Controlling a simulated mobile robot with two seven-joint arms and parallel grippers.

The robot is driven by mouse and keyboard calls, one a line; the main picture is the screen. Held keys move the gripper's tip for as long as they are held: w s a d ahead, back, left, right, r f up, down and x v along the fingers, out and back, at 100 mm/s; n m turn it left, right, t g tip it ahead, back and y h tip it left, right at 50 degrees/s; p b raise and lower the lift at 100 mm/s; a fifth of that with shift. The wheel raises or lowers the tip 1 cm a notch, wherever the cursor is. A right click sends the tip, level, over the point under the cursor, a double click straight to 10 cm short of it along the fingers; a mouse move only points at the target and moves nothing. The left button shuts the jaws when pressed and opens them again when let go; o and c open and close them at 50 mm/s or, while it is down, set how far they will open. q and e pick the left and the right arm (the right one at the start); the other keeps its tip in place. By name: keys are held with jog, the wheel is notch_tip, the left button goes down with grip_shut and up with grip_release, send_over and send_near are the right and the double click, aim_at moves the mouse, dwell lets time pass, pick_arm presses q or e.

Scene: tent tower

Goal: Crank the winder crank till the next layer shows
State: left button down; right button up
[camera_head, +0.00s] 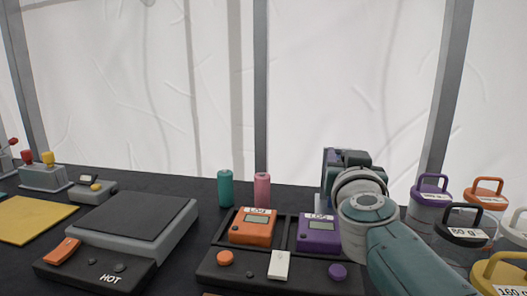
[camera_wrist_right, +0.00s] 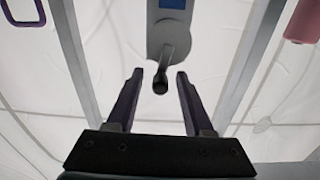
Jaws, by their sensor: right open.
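The winder (camera_wrist_right: 168,38) shows in the right wrist view as a grey body with a blue patch at the top edge. Its dark crank (camera_wrist_right: 163,68) ends in a round black knob. My right gripper (camera_wrist_right: 157,77) is open, with one dark finger to each side of the knob in the picture. No finger visibly touches the knob, and I cannot tell how deep it sits between the tips. In the head view, my right wrist hides the fingers and the crank. My left gripper is not in view.
Lidded jars (camera_head: 431,190) crowd the right side. A hot plate (camera_head: 135,222) stands left. Teal (camera_head: 225,188) and pink (camera_head: 262,188) cylinders stand behind.

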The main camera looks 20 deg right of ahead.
grip_shut()
dwell(0.5)
